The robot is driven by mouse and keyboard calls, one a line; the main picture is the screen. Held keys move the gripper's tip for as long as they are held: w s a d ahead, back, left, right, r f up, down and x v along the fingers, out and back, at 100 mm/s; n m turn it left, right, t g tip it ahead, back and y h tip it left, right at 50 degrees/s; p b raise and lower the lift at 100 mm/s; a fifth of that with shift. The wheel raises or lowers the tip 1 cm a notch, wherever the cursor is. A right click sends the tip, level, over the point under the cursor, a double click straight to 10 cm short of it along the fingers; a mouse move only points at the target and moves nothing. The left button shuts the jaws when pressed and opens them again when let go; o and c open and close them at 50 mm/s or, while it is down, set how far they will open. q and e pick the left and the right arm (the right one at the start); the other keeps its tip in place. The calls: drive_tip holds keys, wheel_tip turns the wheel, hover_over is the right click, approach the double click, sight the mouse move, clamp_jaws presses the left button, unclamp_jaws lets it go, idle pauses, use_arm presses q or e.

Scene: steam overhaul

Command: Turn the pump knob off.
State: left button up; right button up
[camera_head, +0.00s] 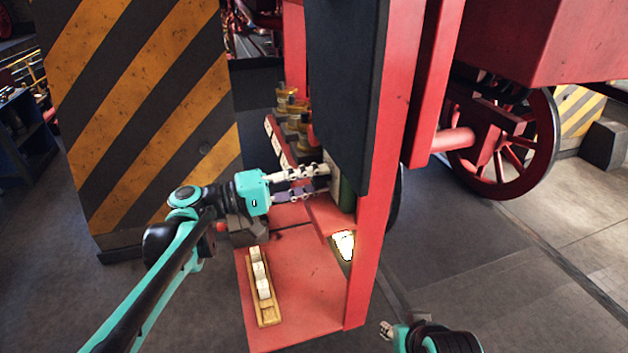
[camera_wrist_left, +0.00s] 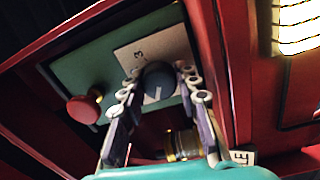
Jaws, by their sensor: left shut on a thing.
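The pump knob (camera_wrist_left: 158,80) is a dark round dial with a white pointer line, in front of a pale plate marked "3" on a green panel (camera_wrist_left: 85,65). In the left wrist view the fingers of my left gripper (camera_wrist_left: 160,92) are on both sides of the knob, shut on it.
A red button (camera_wrist_left: 84,108) is left of the knob, and a brass fitting (camera_wrist_left: 183,145) is below it. A lit lamp (camera_wrist_left: 300,25) is at upper right. The red post (camera_head: 368,250) stands close right of my left gripper. A wooden tray (camera_head: 268,317) holds pale blocks on the red base.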

idle(0.5)
use_arm(q)
drive_tip(key=o, duration=1.2)
drive_tip(key=shift+c, duration=0.2)
drive_tip(key=v, duration=1.2)
drive_tip(key=shift+w+f, duration=0.1)
